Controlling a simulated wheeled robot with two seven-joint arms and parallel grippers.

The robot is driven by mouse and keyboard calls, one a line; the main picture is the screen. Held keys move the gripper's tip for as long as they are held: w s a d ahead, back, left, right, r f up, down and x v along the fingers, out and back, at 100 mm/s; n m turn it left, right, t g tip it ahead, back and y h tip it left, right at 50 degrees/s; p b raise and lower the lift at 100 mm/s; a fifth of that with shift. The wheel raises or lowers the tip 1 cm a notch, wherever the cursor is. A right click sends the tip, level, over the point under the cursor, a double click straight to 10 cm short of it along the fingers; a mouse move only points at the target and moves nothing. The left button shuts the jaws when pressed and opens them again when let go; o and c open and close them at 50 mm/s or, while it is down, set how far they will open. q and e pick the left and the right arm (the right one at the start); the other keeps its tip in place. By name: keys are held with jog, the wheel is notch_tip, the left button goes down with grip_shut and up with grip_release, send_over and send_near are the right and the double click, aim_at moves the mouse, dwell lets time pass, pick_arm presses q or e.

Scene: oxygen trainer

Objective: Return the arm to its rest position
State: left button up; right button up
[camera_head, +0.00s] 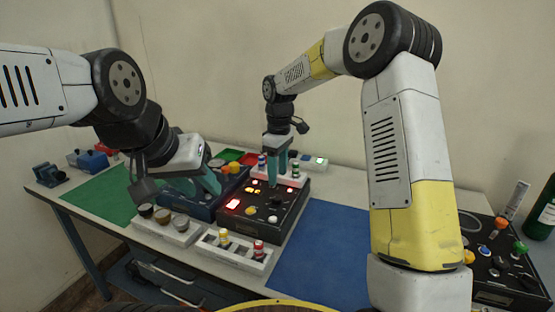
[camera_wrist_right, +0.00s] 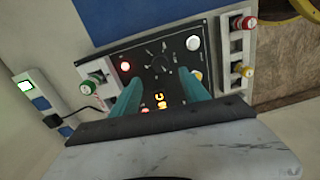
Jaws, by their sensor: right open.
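My right arm comes in from the right and arches over the table in the head view. Its gripper (camera_head: 277,168) points down over the black control panel (camera_head: 283,209), which has lit red, white and amber lamps. In the right wrist view the two teal fingers (camera_wrist_right: 160,97) are spread apart with nothing between them, and the panel (camera_wrist_right: 166,56) with its dial lies below. My left gripper (camera_head: 213,184) hangs at the left, beside a dark blue box (camera_head: 199,207). Its fingers overlap in view, so its opening is hidden.
White racks (camera_head: 180,230) with dark knobs and a rack (camera_head: 233,245) with red and yellow pieces stand along the front. A blue mat (camera_head: 318,253) is bare. A second black panel (camera_head: 500,262) and a green bottle (camera_head: 541,213) stand at right. A green mat (camera_head: 103,198) lies left.

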jog(key=s+d+r+m+t+y, duration=0.15)
jog(key=s+d+r+m, duration=0.25)
jog(key=s+d+r, duration=0.4)
jog(key=s+d+r+m+t, duration=0.35)
jog(key=s+r, duration=0.35)
jog(key=s, duration=0.4)
jog(key=s+d+f+m+t, duration=0.1)
jog(key=s+m, duration=0.3)
jog(key=s, duration=0.4)
jog(key=shift+s+d+f+m+t, duration=0.3)
jog(key=shift+s+d+m, duration=0.05)
jog(key=shift+d, duration=0.5)
